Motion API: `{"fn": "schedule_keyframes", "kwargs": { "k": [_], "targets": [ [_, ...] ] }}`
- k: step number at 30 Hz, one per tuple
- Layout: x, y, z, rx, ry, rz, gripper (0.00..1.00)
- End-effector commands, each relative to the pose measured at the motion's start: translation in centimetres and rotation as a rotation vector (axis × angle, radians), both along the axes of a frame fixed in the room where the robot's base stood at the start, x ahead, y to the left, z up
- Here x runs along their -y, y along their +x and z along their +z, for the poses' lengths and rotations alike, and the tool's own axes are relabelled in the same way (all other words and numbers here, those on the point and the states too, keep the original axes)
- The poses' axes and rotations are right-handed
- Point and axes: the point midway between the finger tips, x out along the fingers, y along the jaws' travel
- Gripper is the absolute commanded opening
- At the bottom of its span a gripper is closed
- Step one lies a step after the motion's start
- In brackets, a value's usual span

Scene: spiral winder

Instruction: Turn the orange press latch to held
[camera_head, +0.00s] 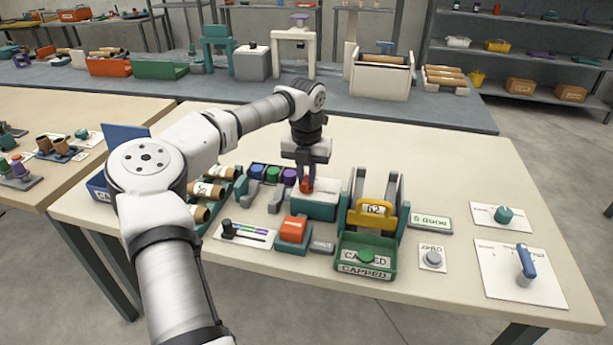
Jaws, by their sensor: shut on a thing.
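A small orange piece, which looks like the press latch (307,187), stands on top of a teal block (316,208) near the middle of the table. My gripper (306,182) points straight down over the block, with its fingers shut on this orange piece. The fingers cover much of the piece, so its turn angle and any held mark cannot be read. A larger orange block (292,229) sits on a teal base in front of it, apart from my gripper.
A yellow-handled frame (365,216) stands close right of the teal block, behind a green tray (366,262) marked "CAPPED". Coloured rolls (272,173) sit close left. A slider panel (245,234) lies at front left. A blue lever (525,262) stands at right. The table's back right is clear.

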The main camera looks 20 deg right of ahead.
Motion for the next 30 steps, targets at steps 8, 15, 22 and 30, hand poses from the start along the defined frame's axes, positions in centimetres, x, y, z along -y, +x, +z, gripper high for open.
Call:
{"fn": "schedule_keyframes", "kwargs": {
  "k": [8, 15, 22, 30],
  "targets": [
    [-0.07, 0.01, 0.04, 0.000, 0.001, 0.014, 0.00],
    [-0.07, 0.01, 0.03, -0.001, 0.001, 0.013, 0.21],
    [-0.04, 0.00, 0.02, -0.001, 0.001, 0.012, 0.36],
    [-0.01, 0.04, 0.60, 0.001, 0.000, 0.011, 0.36]
  ]
}}
